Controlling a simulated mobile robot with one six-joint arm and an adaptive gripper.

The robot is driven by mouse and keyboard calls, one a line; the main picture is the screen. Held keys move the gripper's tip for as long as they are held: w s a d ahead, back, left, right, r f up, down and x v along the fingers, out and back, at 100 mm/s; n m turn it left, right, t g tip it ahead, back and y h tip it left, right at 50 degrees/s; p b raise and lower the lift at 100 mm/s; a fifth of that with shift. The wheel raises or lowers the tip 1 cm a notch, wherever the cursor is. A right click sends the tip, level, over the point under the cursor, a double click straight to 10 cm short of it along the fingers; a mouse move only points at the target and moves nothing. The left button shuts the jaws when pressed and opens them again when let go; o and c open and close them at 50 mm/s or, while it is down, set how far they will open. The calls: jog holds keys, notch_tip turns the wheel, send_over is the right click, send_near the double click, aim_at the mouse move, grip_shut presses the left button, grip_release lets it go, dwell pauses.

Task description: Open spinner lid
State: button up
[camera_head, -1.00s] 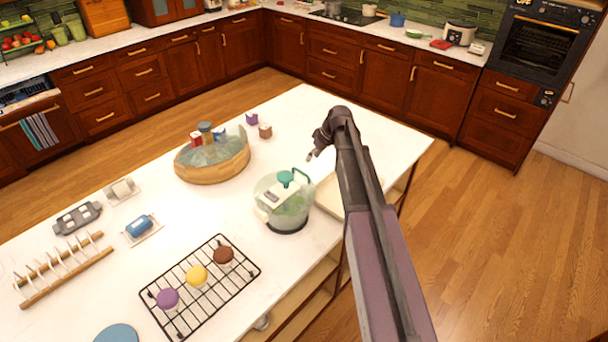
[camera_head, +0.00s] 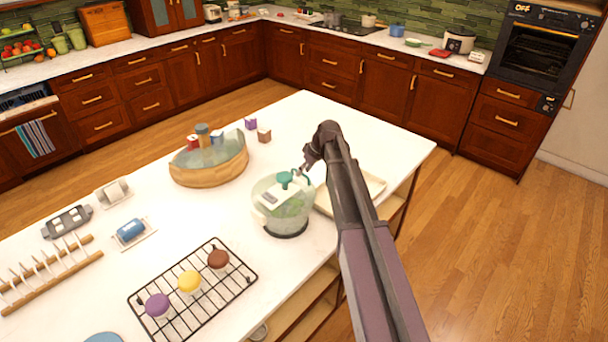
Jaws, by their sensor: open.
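The salad spinner (camera_head: 284,222) stands upright on the white island counter, a clear bowl with green contents showing through. Its lid (camera_head: 275,195) is on top, with a teal knob (camera_head: 285,178) and a pale label-like patch. My gripper (camera_head: 304,169) is open and empty, just above and right of the knob, at the lid's back right edge. The fingers are small and dark here, and I cannot tell whether they touch the lid or its crank handle.
A pale tray (camera_head: 368,188) lies right of the spinner, partly behind my arm. A wooden turntable (camera_head: 208,172) with small boxes stands behind left. A black wire rack (camera_head: 225,298) with several cupcakes is at the front left. Bare counter lies behind the spinner.

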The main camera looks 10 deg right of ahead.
jog(key=shift+a+f, duration=0.1)
jog(key=shift+f, duration=0.05)
grip_shut()
dwell(0.4)
